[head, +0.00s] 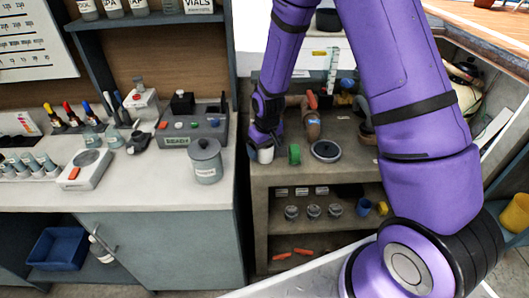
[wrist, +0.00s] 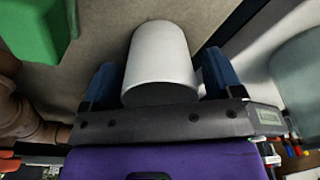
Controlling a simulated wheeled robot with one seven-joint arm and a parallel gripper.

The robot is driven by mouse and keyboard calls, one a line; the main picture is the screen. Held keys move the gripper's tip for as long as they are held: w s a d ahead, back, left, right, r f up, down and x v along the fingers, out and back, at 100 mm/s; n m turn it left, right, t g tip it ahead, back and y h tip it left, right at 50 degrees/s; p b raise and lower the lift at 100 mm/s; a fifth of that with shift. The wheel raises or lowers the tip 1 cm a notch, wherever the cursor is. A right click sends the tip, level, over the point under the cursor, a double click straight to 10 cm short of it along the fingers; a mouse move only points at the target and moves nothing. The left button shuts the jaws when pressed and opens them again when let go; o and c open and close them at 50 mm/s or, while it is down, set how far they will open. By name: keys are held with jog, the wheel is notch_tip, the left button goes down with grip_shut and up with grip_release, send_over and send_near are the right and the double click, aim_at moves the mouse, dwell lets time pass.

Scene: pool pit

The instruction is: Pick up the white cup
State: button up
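The white cup (wrist: 160,60) fills the middle of the wrist view, between the two blue fingers of my gripper (wrist: 158,78). One finger stands close along each side of it. I cannot tell whether they press on it or leave a thin gap. In the head view the cup (head: 265,155) shows small and pale below my gripper (head: 263,137), at the left end of the grey workbench top (head: 277,175). The gripper's fingers are mostly hidden there. I cannot tell whether the cup rests on the surface.
A green object (head: 294,154) stands just right of the cup, then a round dark-rimmed disc (head: 325,151) and a brown pipe piece (head: 312,124). Left, across a gap, a white counter holds a grey lidded pot (head: 205,160). The bench's front strip is clear.

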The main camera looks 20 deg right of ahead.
jog(key=c, duration=0.7)
jog(key=shift+r, duration=0.15)
